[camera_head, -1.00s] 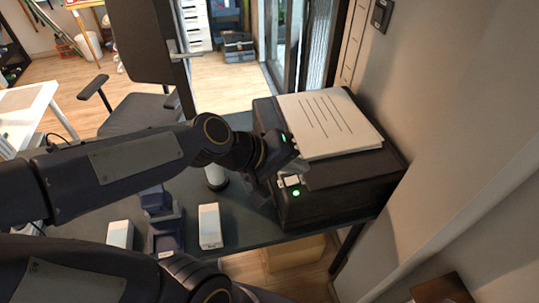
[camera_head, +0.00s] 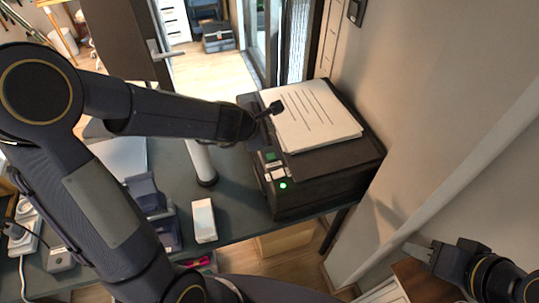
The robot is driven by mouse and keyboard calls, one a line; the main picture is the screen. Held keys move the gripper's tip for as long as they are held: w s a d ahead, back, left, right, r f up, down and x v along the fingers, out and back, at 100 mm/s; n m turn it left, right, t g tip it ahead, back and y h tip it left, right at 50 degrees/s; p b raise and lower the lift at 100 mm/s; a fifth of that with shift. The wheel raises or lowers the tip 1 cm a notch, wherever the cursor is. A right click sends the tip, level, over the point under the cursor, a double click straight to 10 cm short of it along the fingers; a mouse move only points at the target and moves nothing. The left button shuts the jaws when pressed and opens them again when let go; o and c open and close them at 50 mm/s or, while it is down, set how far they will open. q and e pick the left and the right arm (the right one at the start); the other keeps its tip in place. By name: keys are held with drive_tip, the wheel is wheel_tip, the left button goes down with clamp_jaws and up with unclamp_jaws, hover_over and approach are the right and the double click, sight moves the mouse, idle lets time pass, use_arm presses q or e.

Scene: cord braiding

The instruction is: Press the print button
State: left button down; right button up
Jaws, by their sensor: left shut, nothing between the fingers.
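The black printer (camera_head: 330,178) stands at the right end of the dark desk, with printed paper (camera_head: 310,115) on its top. On its front left corner are a small green display (camera_head: 270,156), a pale button (camera_head: 275,172) and a round lit green spot (camera_head: 283,185). I cannot read which is the print button. My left gripper (camera_head: 275,108) is shut and empty, over the printer's left edge by the paper, behind the panel; I cannot tell if it touches. My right gripper (camera_head: 414,250) is at the lower right, away from the printer; its finger gap is unclear.
A white box (camera_head: 203,220) and a dark blue holder (camera_head: 150,200) stand on the desk (camera_head: 232,215), left of the printer. A pale post (camera_head: 200,162) rises behind the box. The wall (camera_head: 440,110) closes off the right side. A brown wooden surface (camera_head: 415,278) lies at lower right.

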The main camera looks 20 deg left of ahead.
sight(269, 159)
use_arm(q)
drive_tip(key=shift+f, duration=0.1)
wheel_tip(269, 159, down, 9)
drive_tip(key=b, duration=0.8)
drive_tip(key=shift+r+b, duration=0.2)
drive_tip(key=shift+b, duration=0.2)
idle(1.2)
drive_tip(key=shift+f+b, duration=0.4)
drive_tip(key=shift+f, duration=0.05)
